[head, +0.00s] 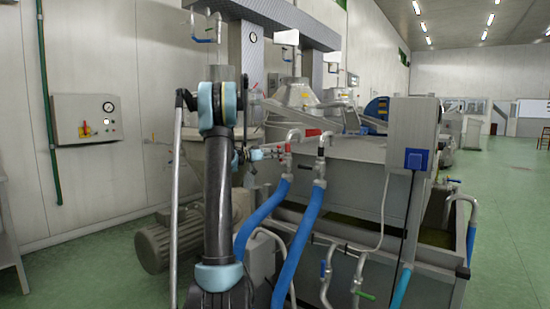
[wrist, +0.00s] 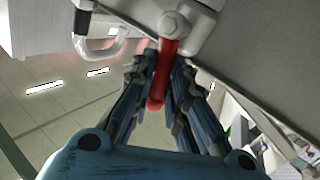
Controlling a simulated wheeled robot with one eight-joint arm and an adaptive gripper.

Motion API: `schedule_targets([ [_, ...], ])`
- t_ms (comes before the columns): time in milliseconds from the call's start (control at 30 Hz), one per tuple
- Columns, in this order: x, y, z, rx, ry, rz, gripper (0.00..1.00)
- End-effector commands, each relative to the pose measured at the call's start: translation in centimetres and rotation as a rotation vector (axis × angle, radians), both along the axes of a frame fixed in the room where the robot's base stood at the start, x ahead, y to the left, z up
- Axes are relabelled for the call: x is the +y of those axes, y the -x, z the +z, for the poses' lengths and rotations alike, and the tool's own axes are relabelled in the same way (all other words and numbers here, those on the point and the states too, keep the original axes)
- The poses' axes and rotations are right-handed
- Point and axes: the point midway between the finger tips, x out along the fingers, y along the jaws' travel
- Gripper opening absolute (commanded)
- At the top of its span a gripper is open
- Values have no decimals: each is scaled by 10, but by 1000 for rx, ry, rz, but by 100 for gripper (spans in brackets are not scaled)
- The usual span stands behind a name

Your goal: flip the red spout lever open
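The red spout lever (wrist: 168,62) shows in the wrist view as a short red bar hanging from a round pale pivot, slightly tilted. My gripper (wrist: 166,72) has its dark fingers close on both sides of this bar, with little gap at the tips, and looks shut on it. The lever's lower end shows between the fingers. In the head view my gripper (head: 277,151) is at the spouts on the metal tank. One spout there has red on it (head: 288,148), small and partly covered by the gripper.
A second spout (head: 322,143) stands just right, and blue hoses (head: 308,218) hang below both. The grey tank (head: 345,148) fills the space behind. A grey box with a blue socket (head: 414,158) stands at right. Green floor (head: 505,220) is clear farther right.

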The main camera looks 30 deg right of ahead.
Motion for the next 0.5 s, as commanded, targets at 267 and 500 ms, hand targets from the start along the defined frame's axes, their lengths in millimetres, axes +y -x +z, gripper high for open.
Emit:
schedule_targets([
  [267,-2,5,2,-89,-38,0,0],
  [500,-4,11,3,-213,-89,0,0],
])
